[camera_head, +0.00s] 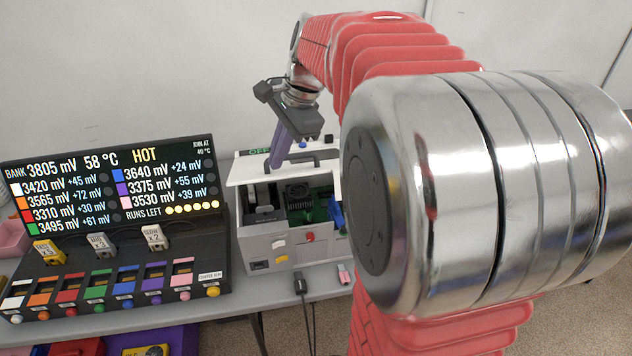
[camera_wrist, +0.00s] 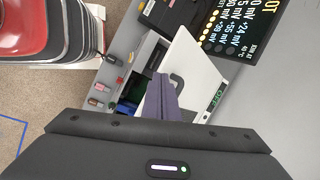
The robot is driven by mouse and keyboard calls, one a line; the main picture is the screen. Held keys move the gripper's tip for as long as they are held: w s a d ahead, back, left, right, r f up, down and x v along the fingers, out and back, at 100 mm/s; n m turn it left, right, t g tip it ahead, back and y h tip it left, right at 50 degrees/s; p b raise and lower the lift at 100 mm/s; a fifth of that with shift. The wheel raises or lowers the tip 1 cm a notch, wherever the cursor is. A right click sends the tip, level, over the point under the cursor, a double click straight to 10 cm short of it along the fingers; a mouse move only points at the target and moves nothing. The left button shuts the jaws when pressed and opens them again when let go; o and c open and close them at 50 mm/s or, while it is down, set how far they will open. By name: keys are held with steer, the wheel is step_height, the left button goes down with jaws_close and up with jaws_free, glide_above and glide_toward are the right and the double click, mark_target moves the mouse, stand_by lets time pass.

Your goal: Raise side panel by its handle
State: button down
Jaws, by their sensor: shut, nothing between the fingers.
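The white computer case (camera_head: 285,245) stands on the bench, its near side open on green boards and a fan. A white panel (camera_head: 243,172) lies over its top; I cannot tell whether it is the side panel. It also shows in the wrist view (camera_wrist: 192,62), with a dark bar handle (camera_wrist: 178,79) on it. The handle (camera_head: 322,155) is partly behind my gripper in the head view. My gripper (camera_head: 276,163) has purple fingers, shut and empty, pointing down beside the handle. They also show in the wrist view (camera_wrist: 160,82). I cannot tell whether they touch the handle.
A black console (camera_head: 115,230) with a lit screen and coloured keys stands left of the case. Cables (camera_head: 302,290) hang at the bench's front edge (camera_head: 240,302). A small OFF display (camera_head: 258,151) is at the case's back. My arm hides the right side.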

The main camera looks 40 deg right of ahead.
steer(key=s+a+f+n+t+h, duration=0.1)
steer(key=s+a+f+n, duration=0.1)
steer(key=s+a+n, duration=0.5)
steer(key=s+a+f+n+t+h, duration=0.1)
steer(key=s+a+f+n, duration=0.1)
steer(key=s+a+n, duration=0.6)
steer(key=s+n, duration=0.2)
steer(key=n, duration=0.1)
steer(key=shift+s+f+n, duration=0.3)
steer(key=shift+s+f, duration=0.05)
steer(key=shift+f, duration=0.05)
